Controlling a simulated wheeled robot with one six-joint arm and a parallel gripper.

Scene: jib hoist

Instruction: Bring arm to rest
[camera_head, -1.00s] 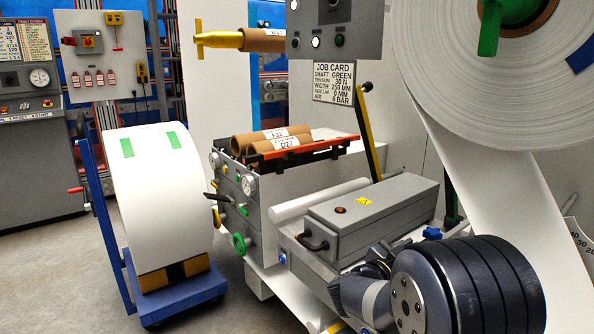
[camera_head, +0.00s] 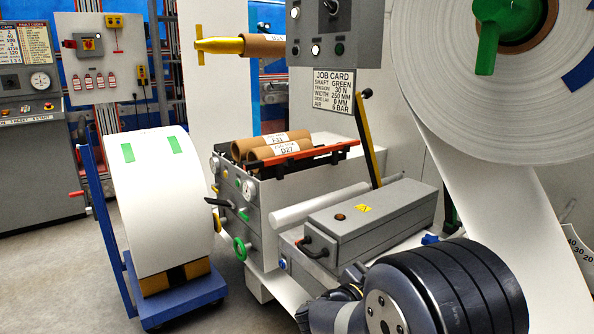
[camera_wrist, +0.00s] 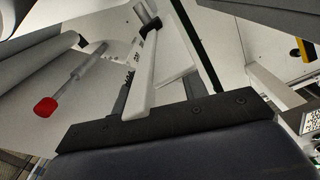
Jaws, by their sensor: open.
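My arm's dark ribbed link (camera_head: 460,285) fills the bottom right of the head view, in front of the machine's lower part. It hides most of my wrist, and my gripper cannot be made out clearly there. In the wrist view, a dark bolted plate lies across the lower middle, with pale pieces rising from it that look like my gripper (camera_wrist: 165,55). It looks open, and I see nothing held in it. The long grey box (camera_head: 370,222) on the machine stands just behind my arm; I cannot tell the exact gap.
Two cardboard tubes (camera_head: 280,147) lie on the orange-edged rack. A black-and-yellow lever (camera_head: 369,140) stands beside it. The large white roll (camera_head: 460,110) and its web hang at right. A blue cart (camera_head: 180,300) carries another roll. Grey floor (camera_head: 60,275) is free at left.

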